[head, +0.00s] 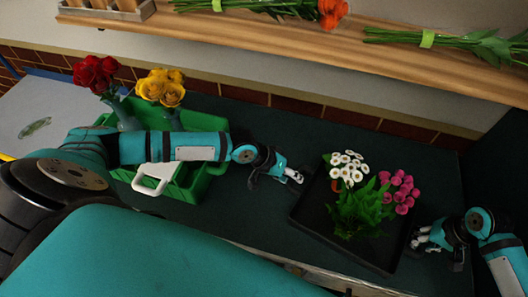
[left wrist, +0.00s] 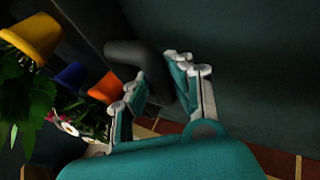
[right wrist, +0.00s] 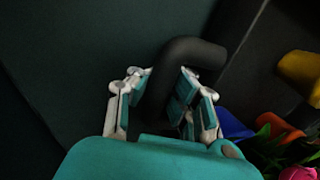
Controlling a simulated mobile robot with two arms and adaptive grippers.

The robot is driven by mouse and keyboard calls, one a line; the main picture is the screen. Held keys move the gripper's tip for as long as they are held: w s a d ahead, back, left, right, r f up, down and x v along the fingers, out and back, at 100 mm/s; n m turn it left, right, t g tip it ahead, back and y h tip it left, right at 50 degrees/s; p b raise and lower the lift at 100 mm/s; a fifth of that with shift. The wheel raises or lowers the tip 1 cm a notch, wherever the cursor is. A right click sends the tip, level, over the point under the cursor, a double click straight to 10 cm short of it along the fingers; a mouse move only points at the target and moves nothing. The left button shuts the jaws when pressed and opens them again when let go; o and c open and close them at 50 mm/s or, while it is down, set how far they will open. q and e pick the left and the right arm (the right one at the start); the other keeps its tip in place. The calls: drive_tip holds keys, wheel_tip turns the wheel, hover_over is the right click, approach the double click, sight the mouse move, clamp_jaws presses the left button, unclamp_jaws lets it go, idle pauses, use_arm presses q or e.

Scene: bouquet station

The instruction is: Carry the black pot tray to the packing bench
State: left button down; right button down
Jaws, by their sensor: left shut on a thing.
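The black pot tray (head: 309,220) lies on the dark green bench top, holding white flowers (head: 347,167), pink flowers (head: 399,192) and a green leafy plant (head: 357,212). My left gripper (head: 290,176) is at the tray's left side. In the left wrist view its fingers are shut on a black tray handle (left wrist: 135,53). My right gripper (head: 420,238) is at the tray's right side. In the right wrist view the other handle (right wrist: 180,60) lies between its fingers. Whether they press on it is unclear. The packing bench cannot be made out for certain.
A green crate (head: 213,125) with red roses (head: 95,73) and yellow roses (head: 161,88) stands left, partly behind my left arm. A wooden shelf (head: 250,35) with cut stems runs along the back. A pale surface (head: 50,105) lies far left.

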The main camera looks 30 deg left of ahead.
use_arm(q)
drive_tip(key=shift+w+a+f, duration=0.15)
drive_tip(key=shift+a+f, duration=0.2)
drive_tip(key=shift+f, duration=0.05)
use_arm(e)
drive_tip(key=shift+d+f, duration=0.35)
use_arm(q)
drive_tip(key=c, duration=1.6)
unclamp_jaws()
use_arm(e)
drive_tip(key=c, duration=1.9)
unclamp_jaws()
use_arm(q)
drive_tip(key=o, duration=0.4)
use_arm(e)
drive_tip(key=o, duration=0.4)
use_arm(q)
drive_tip(key=shift+s+d, duration=0.2)
drive_tip(key=shift+s, duration=0.05)
use_arm(e)
drive_tip(key=shift+o, duration=0.7)
drive_tip(key=shift+s+a, duration=0.1)
drive_tip(key=shift+a, duration=0.15)
use_arm(q)
drive_tip(key=shift+r, duration=0.1)
use_arm(e)
drive_tip(key=shift+r, duration=0.1)
